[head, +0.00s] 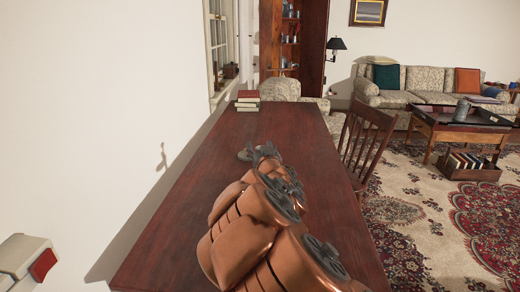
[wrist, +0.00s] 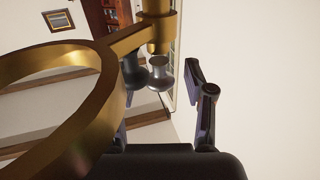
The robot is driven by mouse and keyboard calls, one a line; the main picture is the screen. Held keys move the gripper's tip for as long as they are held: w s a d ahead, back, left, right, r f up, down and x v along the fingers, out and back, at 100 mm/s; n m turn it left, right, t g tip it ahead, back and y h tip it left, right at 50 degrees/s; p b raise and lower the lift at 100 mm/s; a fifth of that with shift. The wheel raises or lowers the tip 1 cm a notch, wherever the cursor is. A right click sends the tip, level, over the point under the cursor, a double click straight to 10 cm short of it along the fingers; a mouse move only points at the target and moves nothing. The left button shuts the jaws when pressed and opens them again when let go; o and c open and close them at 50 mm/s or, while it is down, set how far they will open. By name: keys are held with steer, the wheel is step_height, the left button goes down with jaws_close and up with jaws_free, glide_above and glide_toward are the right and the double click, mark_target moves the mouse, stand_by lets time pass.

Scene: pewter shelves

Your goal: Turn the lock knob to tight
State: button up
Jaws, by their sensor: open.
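In the wrist view a pale silver, flared knob (wrist: 159,72) sits at the end of a brass post, beside a large brass ring (wrist: 85,52) joined to it by a brass arm. I take this to be the lock knob. My gripper (wrist: 164,78) is open. Its dark fingers appear on either side of the knob, the left one partly behind the brass arm. I cannot tell whether they touch it. The knob and ring cannot be made out there.
The long dark wooden table (head: 300,185) is mostly bare, with stacked books (head: 247,101) at its far end. A white wall (head: 100,110) runs close along the left. A wooden chair (head: 366,140) stands at the right edge. A sofa and low table are farther back.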

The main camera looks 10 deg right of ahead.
jaws_close()
stand_by(0.5)
